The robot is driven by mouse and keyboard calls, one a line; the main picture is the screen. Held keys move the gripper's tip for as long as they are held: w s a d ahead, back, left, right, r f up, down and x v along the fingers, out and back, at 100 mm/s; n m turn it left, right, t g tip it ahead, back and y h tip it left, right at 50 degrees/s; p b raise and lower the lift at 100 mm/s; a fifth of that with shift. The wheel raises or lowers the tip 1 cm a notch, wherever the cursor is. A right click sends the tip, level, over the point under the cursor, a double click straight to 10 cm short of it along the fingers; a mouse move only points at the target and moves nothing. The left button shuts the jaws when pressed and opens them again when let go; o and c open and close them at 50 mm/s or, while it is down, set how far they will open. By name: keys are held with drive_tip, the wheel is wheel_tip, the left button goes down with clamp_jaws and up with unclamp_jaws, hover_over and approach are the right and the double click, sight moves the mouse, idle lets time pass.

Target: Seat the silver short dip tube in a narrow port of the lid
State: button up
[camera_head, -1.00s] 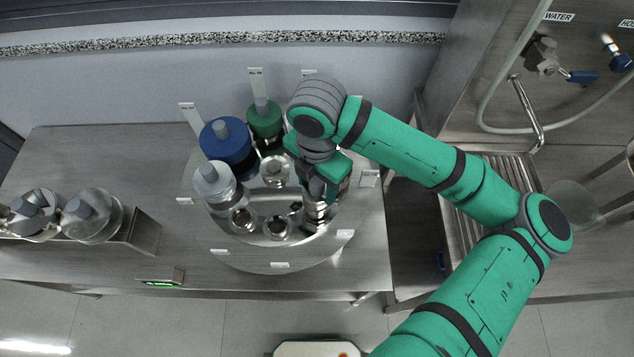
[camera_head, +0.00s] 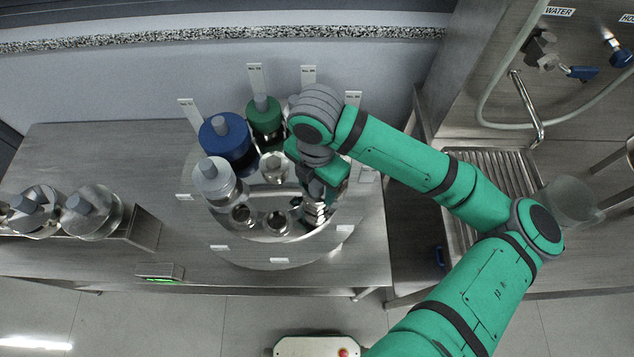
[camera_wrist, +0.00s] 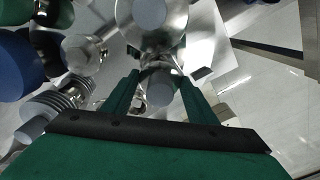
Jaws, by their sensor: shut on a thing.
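My gripper (camera_head: 314,196) points down at the right side of the round steel lid (camera_head: 256,233). In the wrist view its two green fingers (camera_wrist: 158,82) are closed around a grey-topped cylinder, which I take to be the silver short dip tube (camera_wrist: 160,98). Its lower end is hidden, so I cannot tell whether it is inside a port. Two dark round openings show at the lid's front, one at the left (camera_head: 243,214) and one near the middle (camera_head: 278,222). A bright ribbed metal part (camera_head: 316,213) shows just below my gripper.
A blue-topped unit (camera_head: 225,139), a green-topped one (camera_head: 265,117) and a silver one (camera_head: 216,178) stand close on the left and back. White label plates stand behind. Silver parts (camera_head: 92,213) rest on a rack at the left.

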drive_tip(key=shift+f, duration=0.2)
idle(0.6)
drive_tip(key=o, duration=1.3)
drive_tip(key=shift+c, duration=0.2)
wheel_tip(320, 180, up, 11)
drive_tip(key=shift+f, duration=0.15)
drive_tip(key=shift+w, duration=0.1)
